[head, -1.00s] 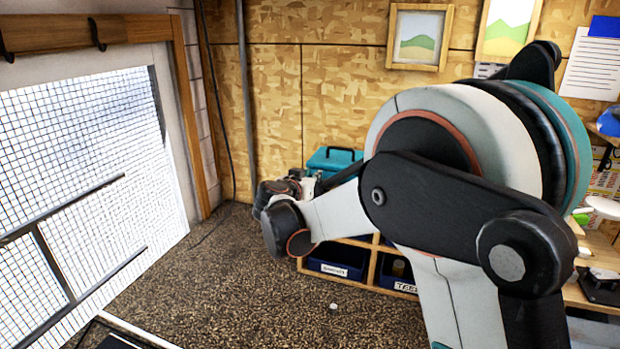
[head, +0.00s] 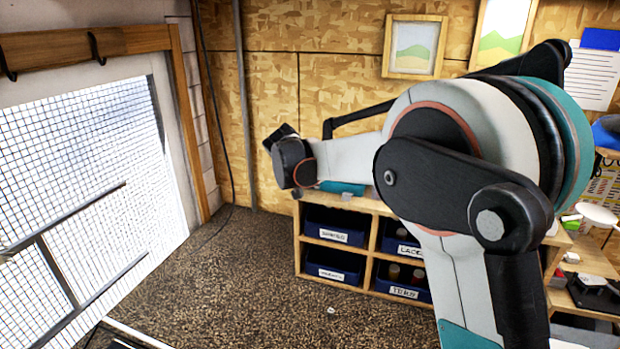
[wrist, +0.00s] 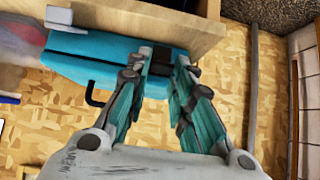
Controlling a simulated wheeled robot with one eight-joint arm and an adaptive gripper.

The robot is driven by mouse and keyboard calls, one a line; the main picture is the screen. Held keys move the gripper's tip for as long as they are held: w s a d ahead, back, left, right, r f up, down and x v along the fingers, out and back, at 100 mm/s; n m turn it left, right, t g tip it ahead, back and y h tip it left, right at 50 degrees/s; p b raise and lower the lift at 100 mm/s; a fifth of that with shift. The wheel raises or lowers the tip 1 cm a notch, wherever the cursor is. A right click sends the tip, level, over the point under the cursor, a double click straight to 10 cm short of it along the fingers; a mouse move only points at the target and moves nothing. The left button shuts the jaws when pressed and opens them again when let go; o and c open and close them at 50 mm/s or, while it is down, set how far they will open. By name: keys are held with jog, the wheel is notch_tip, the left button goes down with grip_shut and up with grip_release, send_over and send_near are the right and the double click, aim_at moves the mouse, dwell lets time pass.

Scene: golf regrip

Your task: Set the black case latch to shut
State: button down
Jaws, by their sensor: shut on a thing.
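The teal case (head: 342,188) sits on top of the wooden shelf unit in the head view, mostly hidden behind my arm. In the wrist view the teal case (wrist: 100,68) shows close up, with a bent black handle (wrist: 94,98) sticking out. The black case latch (wrist: 160,58) is a small dark piece at the case's edge, between my fingertips. My gripper (wrist: 160,68) has its teal-padded fingers on either side of it, shut on it. The exact latch angle is hard to tell. In the head view my fingers are hidden behind my wrist.
The shelf unit (head: 297,240) holds several labelled dark blue bins. Its wooden edge (wrist: 170,22) lies close to the fingers in the wrist view. A pale block (wrist: 60,16) is by the case. A mesh-covered window (head: 80,170) is at left.

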jog(key=c, duration=1.4)
grip_release()
jog(key=v, duration=1.2)
